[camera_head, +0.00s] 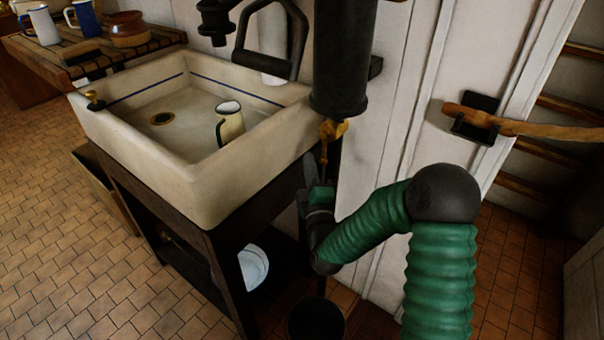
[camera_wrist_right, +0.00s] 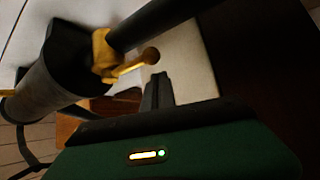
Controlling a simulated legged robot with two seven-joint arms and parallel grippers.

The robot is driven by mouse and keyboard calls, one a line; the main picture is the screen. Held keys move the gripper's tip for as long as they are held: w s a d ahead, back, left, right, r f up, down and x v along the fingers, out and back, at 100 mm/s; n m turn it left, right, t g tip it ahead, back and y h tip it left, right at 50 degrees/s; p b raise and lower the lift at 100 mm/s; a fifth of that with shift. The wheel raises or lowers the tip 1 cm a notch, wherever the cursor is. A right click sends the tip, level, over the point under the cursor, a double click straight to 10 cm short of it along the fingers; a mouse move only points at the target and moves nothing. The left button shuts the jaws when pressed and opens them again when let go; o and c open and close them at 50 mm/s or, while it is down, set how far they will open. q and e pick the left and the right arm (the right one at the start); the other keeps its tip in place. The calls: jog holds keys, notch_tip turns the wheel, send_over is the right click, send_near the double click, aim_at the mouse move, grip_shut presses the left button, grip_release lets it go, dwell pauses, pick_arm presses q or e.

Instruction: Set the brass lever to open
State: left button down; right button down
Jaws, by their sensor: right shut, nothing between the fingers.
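The brass lever (camera_head: 323,150) is on a brass valve (camera_head: 334,129) at the lower end of a dark upright cylinder (camera_head: 340,60), right of the sink in the head view. It hangs roughly downward there. In the right wrist view the lever (camera_wrist_right: 128,68) shows clearly, ending in a round knob. My right gripper (camera_head: 313,165) is shut and empty, just below and beside the lever. In the right wrist view its dark fingers (camera_wrist_right: 156,88) are close to the knob; I cannot tell whether they touch. My left gripper is not in view.
A cream sink (camera_head: 190,180) on a dark stand holds a mug (camera_head: 230,124). A dark bucket (camera_head: 316,320) is below my right arm. A dark looped handle (camera_head: 272,55) is above the sink's back edge.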

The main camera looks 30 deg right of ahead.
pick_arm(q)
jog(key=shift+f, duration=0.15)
pick_arm(e)
jog(key=shift+s+d+f, duration=0.2)
jog(key=shift+s+d, duration=0.3)
jog(key=shift+d, duration=0.05)
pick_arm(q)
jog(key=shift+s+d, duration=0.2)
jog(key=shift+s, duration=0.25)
pick_arm(e)
jog(key=shift+s+d+f+n, duration=0.1)
jog(key=shift+s+d+n, duration=0.3)
jog(key=shift+s, duration=0.1)
